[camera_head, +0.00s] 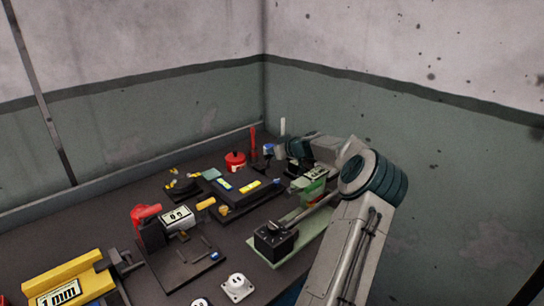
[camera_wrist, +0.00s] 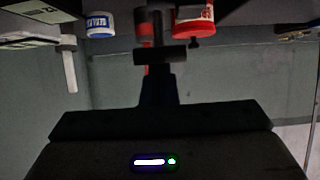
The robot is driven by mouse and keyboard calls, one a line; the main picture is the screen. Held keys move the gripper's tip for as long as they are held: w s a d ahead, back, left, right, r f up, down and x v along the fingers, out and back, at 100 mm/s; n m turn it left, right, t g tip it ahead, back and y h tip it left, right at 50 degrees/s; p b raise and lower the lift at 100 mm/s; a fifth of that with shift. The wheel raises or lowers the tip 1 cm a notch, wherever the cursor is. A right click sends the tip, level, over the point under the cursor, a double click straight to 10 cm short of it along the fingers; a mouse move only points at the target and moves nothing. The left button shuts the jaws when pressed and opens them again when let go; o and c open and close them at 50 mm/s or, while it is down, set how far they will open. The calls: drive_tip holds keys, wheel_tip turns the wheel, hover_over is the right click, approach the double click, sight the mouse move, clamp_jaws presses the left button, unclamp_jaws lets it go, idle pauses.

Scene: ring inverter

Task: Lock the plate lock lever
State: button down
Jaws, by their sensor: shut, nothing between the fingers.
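My gripper (camera_head: 280,151) is at the far end of the bench, beside a red upright handle (camera_head: 253,141) and a small blue and white container (camera_head: 268,149). In the wrist view my gripper (camera_wrist: 157,53) is dark, with its fingers together and nothing between them. A long metal lever (camera_head: 313,212) slopes up from a black block (camera_head: 275,242) on a pale green plate (camera_head: 290,252). I cannot tell for sure that it is the plate lock lever. Its upper end is near my arm, and my gripper is apart from it.
A red pot (camera_head: 235,160) stands left of my gripper and also shows in the wrist view (camera_wrist: 194,20). A black fixture with yellow pieces (camera_head: 235,190), a red-handled device (camera_head: 147,215) and a yellow block (camera_head: 65,285) fill the bench. Walls (camera_head: 320,110) close off the back corner.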

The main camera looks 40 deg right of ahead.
drive_tip(key=s+f+b, duration=0.1)
drive_tip(key=s+b, duration=0.1)
drive_tip(key=b, duration=0.5)
drive_tip(key=shift+s+a+f, duration=0.1)
drive_tip(key=shift+f, duration=0.3)
drive_tip(key=shift+r, duration=0.2)
drive_tip(key=shift+w+r, duration=0.2)
drive_tip(key=shift+w, duration=0.5)
